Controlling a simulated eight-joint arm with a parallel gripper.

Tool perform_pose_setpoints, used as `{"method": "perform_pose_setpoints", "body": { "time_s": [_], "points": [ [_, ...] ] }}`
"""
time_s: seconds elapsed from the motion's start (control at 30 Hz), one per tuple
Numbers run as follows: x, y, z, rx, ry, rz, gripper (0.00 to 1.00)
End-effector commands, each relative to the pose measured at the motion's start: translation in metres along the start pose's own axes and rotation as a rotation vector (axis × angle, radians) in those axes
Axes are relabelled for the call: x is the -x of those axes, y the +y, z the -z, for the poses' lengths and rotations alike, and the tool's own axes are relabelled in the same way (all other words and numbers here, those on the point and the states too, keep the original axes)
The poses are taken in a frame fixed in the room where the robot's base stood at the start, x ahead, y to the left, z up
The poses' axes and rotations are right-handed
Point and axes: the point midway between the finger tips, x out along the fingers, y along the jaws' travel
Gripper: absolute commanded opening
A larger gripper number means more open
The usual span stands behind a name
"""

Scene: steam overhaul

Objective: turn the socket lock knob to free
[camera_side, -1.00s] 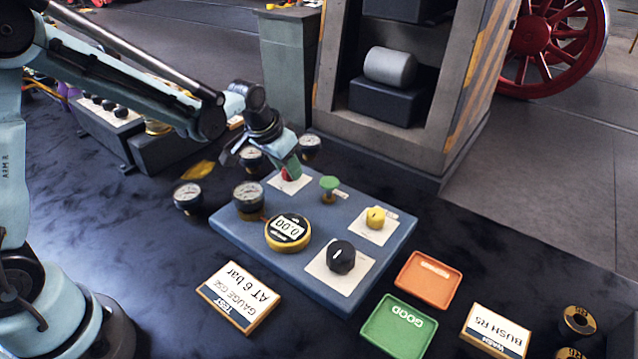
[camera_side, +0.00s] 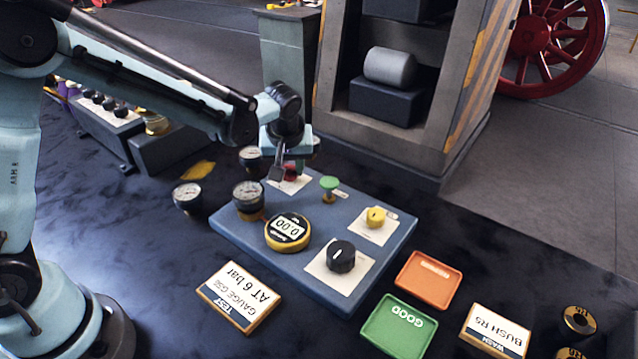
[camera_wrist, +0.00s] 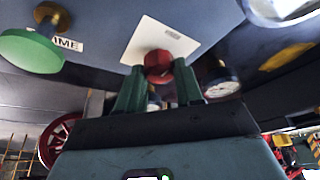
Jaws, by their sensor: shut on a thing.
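The blue panel (camera_side: 300,225) carries several knobs on white plates. A red knob (camera_side: 290,171) sits on the plate at its far corner, and it also shows in the wrist view (camera_wrist: 158,65). My gripper (camera_side: 284,168) is at that knob, tilted over the panel's far end. In the wrist view my two green fingers (camera_wrist: 158,84) stand on either side of the red knob, shut on it. The knob's label (camera_wrist: 172,33) is too small to read, so I cannot tell which knob is the socket lock or how it is set.
A green knob (camera_side: 329,184), a yellow knob (camera_side: 376,217) and a black knob (camera_side: 341,256) stand on the panel. Dial gauges (camera_side: 249,195) stand along the left edge. An orange tray (camera_side: 429,279) and a green tray (camera_side: 400,325) lie at the right front.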

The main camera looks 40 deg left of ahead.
Motion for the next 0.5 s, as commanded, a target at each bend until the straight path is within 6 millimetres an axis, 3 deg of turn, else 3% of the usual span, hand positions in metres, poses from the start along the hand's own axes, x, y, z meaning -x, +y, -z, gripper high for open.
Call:
{"method": "perform_pose_setpoints", "body": {
  "time_s": [0.5],
  "points": [
    [-0.0002, 0.0003, -0.0007, 0.075, -0.003, 0.031, 0.05]
  ]
}}
